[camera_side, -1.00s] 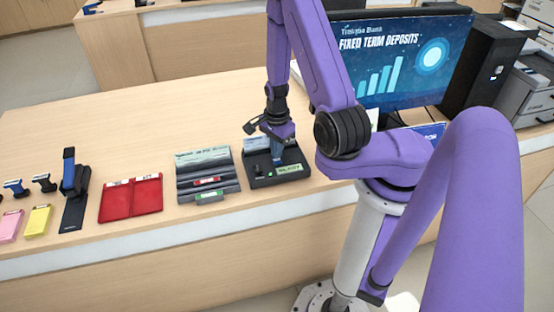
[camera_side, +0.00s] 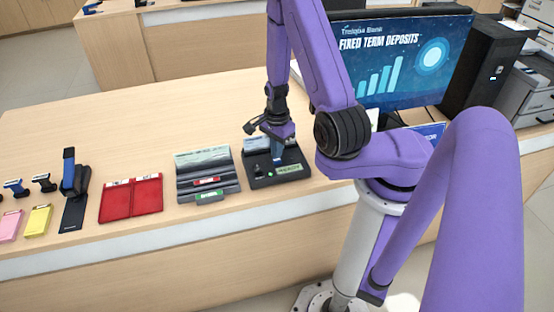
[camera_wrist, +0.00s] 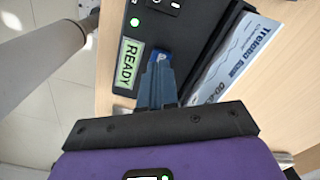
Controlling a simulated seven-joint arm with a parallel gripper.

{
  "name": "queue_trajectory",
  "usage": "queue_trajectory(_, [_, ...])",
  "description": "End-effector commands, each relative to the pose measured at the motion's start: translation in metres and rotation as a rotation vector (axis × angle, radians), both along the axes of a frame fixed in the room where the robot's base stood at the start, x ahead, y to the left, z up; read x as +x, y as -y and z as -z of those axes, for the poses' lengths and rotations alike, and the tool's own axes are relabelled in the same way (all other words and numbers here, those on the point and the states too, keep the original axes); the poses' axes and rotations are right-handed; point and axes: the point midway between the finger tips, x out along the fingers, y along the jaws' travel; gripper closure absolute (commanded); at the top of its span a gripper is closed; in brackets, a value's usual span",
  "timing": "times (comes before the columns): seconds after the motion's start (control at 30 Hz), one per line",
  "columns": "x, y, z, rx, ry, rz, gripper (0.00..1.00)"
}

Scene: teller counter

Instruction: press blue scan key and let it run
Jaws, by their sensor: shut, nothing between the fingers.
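The black scanner (camera_side: 292,178) sits on the counter under my gripper (camera_side: 277,160). It also fills the top of the wrist view (camera_wrist: 188,40). Its small display (camera_wrist: 127,63) reads READY, with a green light (camera_wrist: 135,22) beside it. My gripper (camera_wrist: 158,68) is shut and empty, fingers pointing down at the scanner's face. A bit of the blue scan key (camera_wrist: 162,56) shows at the fingertips, which hide most of it. I cannot tell whether the fingertips touch or press it.
A printed bank slip (camera_wrist: 235,60) lies along the scanner. A monitor (camera_side: 405,60) stands behind my arm. The counter behind the trays is clear.

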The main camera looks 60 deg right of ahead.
Motion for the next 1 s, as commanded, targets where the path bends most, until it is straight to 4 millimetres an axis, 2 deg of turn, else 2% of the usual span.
queue_trajectory(1.0, [0.0,0.0,0.011,0.0,0.0,0.0,1.0])
